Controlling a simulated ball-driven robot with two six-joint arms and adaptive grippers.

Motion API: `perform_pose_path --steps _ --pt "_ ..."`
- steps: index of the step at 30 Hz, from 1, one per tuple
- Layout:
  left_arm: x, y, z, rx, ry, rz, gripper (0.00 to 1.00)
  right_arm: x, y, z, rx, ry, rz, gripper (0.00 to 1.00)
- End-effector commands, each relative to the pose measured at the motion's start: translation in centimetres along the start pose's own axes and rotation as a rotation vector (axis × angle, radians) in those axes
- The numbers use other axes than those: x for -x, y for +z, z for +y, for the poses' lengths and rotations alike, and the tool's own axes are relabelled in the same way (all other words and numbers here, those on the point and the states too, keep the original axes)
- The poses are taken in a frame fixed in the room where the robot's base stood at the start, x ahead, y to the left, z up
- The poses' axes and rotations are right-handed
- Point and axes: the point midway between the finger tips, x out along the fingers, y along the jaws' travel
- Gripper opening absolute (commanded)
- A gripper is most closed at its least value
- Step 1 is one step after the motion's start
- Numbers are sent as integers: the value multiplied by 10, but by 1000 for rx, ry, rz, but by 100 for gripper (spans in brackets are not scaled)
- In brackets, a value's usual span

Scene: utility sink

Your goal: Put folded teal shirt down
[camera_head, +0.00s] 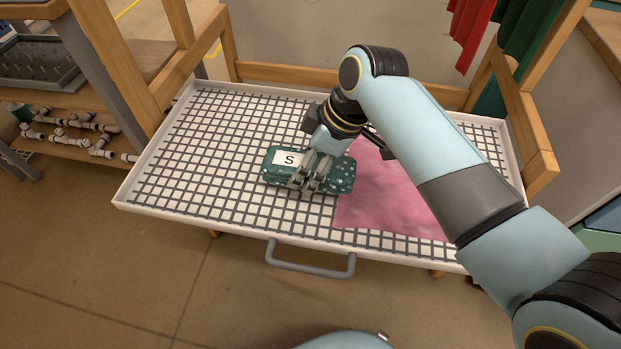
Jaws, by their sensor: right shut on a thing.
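The folded teal shirt (340,182) is a compact dark teal bundle with white dots and a white label marked "S" at its left end. It is over the middle of the white tray with a dark grid (215,150). My right gripper (306,186) is shut on the shirt near its middle, coming from above, and hides part of it. I cannot tell whether the shirt touches the grid. The shirt's right end is beside the left edge of a pink cloth (385,200). My left gripper is not in view.
The pink cloth lies flat on the right part of the tray, partly behind my right arm. The left part of the grid is clear. A grey handle (310,268) is on the tray's front. Wooden posts stand behind, with red (470,32) and green (525,35) cloths hanging at the back right.

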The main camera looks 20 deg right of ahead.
Motion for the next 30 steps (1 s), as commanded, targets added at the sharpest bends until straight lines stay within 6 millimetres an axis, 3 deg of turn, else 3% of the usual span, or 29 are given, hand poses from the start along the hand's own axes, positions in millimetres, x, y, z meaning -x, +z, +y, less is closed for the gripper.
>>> perform_pose_path --steps 9,23,24,28,30 --pt "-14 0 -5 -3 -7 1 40 -36 15 0 2 0 0 29" --pt "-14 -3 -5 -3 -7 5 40 -42 18 0 2 -1 0 30" --pt "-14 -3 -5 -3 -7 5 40 -41 18 0 2 -1 -1 70" --pt "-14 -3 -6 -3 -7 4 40 -41 18 0 2 -1 -1 87" --pt "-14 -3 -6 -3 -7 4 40 -41 18 0 2 -1 0 90"
